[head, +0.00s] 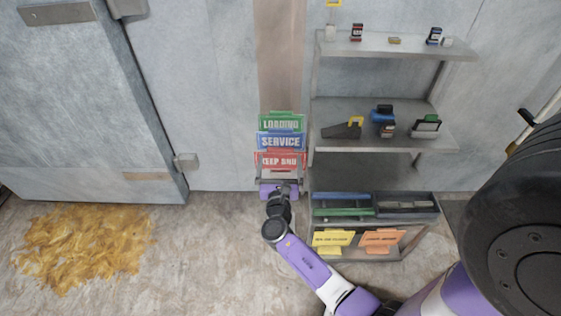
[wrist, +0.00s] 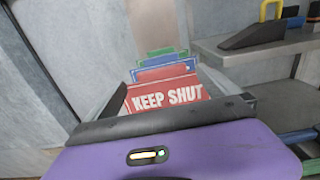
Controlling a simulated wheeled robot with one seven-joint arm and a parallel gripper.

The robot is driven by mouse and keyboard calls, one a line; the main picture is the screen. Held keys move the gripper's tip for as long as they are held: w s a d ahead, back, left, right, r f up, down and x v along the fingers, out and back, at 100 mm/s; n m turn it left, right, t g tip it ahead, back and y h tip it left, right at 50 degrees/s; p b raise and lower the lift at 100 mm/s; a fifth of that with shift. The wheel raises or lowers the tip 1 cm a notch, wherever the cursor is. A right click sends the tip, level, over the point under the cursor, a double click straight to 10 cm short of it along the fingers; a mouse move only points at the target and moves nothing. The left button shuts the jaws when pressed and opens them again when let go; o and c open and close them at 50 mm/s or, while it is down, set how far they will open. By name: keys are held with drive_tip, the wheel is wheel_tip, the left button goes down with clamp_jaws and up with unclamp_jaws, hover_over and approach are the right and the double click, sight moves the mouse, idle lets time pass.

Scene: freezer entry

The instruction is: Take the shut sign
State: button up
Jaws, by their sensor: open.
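The red shut sign (head: 281,161) reads "KEEP SHUT" in the wrist view (wrist: 167,95). It is the front and lowest of three signs standing one behind another against the wall. The blue "SERVICE" sign (head: 281,141) is behind it, and the green "LOADING" sign (head: 281,124) is at the back. My gripper (head: 279,177) is open just in front of the red sign's lower part. In the wrist view its fingers (wrist: 174,92) appear at either side of the sign. The sign's lower edge is hidden by my gripper, and I cannot tell whether the fingers touch it.
A grey shelf unit (head: 375,103) with small items stands close to the right. Below it, a bin (head: 408,240) holds yellow and orange signs. A freezer door (head: 80,95) is at the left, with a yellowish patch (head: 85,245) on the floor. Floor between is clear.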

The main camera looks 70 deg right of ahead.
sight(280, 150)
drive_tip(key=shift+x, duration=3.1)
drive_tip(key=shift+s, duration=0.1)
drive_tip(key=c, duration=1.6)
drive_tip(key=shift+c, duration=0.2)
drive_tip(key=shift+r, duration=0.1)
